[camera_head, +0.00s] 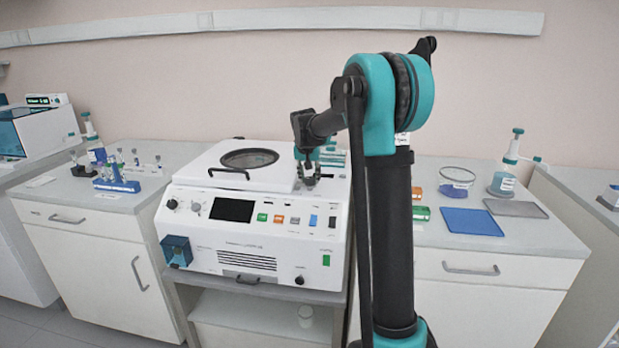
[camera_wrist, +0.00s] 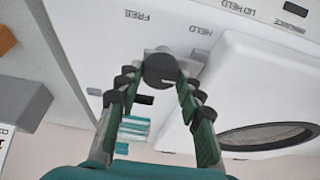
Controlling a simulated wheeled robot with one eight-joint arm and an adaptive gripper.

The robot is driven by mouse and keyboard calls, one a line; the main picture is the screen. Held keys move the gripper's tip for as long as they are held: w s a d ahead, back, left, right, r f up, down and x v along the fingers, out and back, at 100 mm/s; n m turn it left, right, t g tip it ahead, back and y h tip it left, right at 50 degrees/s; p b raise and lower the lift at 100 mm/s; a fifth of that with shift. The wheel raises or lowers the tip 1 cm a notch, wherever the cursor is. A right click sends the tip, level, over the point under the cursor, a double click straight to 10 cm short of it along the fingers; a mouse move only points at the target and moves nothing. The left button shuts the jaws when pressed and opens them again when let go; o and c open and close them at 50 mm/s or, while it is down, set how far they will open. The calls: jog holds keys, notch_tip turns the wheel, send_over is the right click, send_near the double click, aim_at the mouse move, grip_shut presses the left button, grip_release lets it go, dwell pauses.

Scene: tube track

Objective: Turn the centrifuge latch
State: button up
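The white centrifuge (camera_head: 183,225) stands on a bench, its lid (camera_head: 205,163) down, with a round window. The latch (camera_wrist: 161,70), a dark round knob on a grey base, sits beside the lid. Upside-down labels FREE and HELD are printed near it in the wrist view; the grey base reaches toward HELD. In the head view the latch is hidden by my gripper (camera_head: 311,180), which points down at the centrifuge top. In the wrist view my gripper (camera_wrist: 156,80) has its fingers on either side of the knob, with a small gap at the left finger.
A blue tube rack (camera_head: 117,184) stands on the left bench. The right bench holds a glass dish (camera_head: 457,178), a blue mat (camera_head: 472,221), a grey mat (camera_head: 516,208) and a teal-white pipette stand (camera_head: 502,184). Teal racks (camera_wrist: 133,128) lie behind the latch. The lid handle (camera_head: 229,172) stands up left of my gripper.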

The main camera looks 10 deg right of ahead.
jog(key=c, duration=0.5)
jog(key=shift+o, duration=0.2)
jog(key=shift+n, duration=0.3)
jog(key=n, duration=0.1)
jog(key=n+y, duration=0.1)
jog(key=n, duration=0.1)
jog(key=shift+d+y, duration=0.2)
jog(key=shift+y, duration=0.1)
jog(key=n+y, duration=0.1)
jog(key=n, duration=0.4)
jog(key=shift+d+y, duration=0.1)
jog(key=shift+y, duration=0.3)
jog(key=n, duration=0.2)
jog(key=n+g+y, duration=0.1)
jog(key=n, duration=0.1)
jog(key=shift+w+d+n, duration=0.1)
jog(key=shift+w+n, duration=0.05)
jog(key=shift+n, duration=0.15)
jog(key=n+g+y, duration=0.1)
jog(key=n, duration=0.3)
jog(key=shift+n+g, duration=0.3)
jog(key=shift+g, duration=0.1)
